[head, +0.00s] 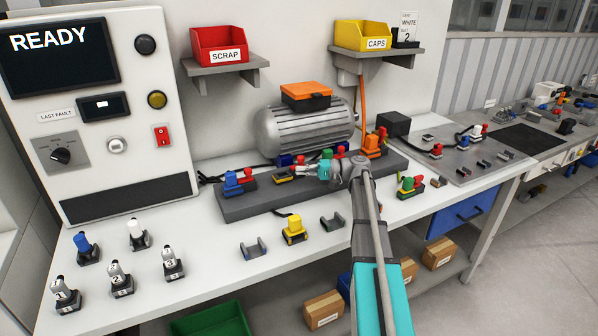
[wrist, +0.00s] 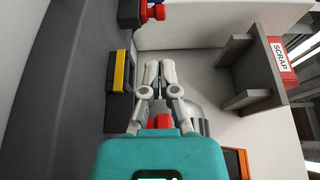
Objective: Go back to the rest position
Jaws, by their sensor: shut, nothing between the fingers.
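My gripper (head: 297,170) is shut and empty in the head view, above the dark grey base plate (head: 245,207) in front of the ribbed grey motor (head: 290,131). In the wrist view its two pale fingers (wrist: 160,68) are together with nothing between them. A black block with a yellow bar (head: 284,176) is close to the fingertips in the head view; it also shows left of the fingers in the wrist view (wrist: 120,72), apart from them. My arm reaches in from the bottom right and hides part of the plate.
A blue and red connector (head: 236,182) is on the plate's left. A yellow connector (head: 294,229) and grey brackets stand in front. The red scrap bin (head: 219,45) and yellow caps bin (head: 362,36) sit on wall shelves. Numbered pieces stand at front left, below the READY panel (head: 60,50).

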